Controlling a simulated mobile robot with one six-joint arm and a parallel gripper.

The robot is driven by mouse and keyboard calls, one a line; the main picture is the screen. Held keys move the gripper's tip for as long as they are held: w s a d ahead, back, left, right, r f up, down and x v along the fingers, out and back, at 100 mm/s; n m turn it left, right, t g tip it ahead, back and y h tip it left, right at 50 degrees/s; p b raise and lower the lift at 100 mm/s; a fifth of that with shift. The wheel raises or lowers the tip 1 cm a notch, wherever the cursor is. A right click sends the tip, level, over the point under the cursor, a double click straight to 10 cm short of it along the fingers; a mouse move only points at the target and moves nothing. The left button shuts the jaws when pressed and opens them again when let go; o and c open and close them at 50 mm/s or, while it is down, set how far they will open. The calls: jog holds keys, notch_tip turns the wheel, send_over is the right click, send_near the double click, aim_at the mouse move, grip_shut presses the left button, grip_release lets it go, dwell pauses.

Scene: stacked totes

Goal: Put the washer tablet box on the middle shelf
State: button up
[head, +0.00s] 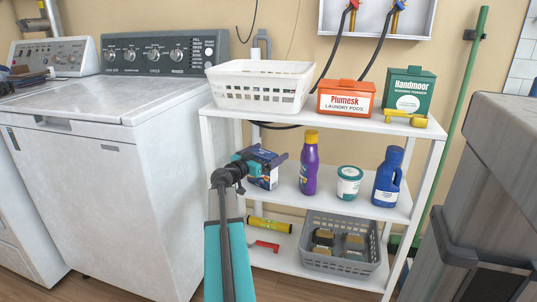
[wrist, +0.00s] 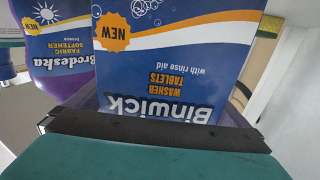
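The washer tablet box (head: 264,180) is dark blue and stands at the left end of the middle shelf (head: 330,201). I cannot tell whether its base touches the shelf. My gripper (head: 262,160) is at the box, its dark fingers astride the upper part and apparently pressed to both sides. In the wrist view the blue box (wrist: 185,60), with its "Binwick" label inverted, fills the middle, just beyond my gripper (wrist: 160,125). The fingertips are partly hidden there.
A white basket (head: 260,88) sits above on the top shelf. The washing machine (head: 120,150) is close on the left.

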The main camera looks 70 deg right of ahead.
jog(key=shift+a+r+p, duration=0.1)
jog(key=shift+r+p, duration=0.05)
jog(key=shift+p, duration=0.15)
jog(key=p+v, duration=0.1)
jog(key=v, duration=1)
jog(key=shift+w+a+p, duration=0.15)
jog(key=shift+a+p, duration=0.2)
jog(key=shift+p, duration=0.05)
dwell(0.4)
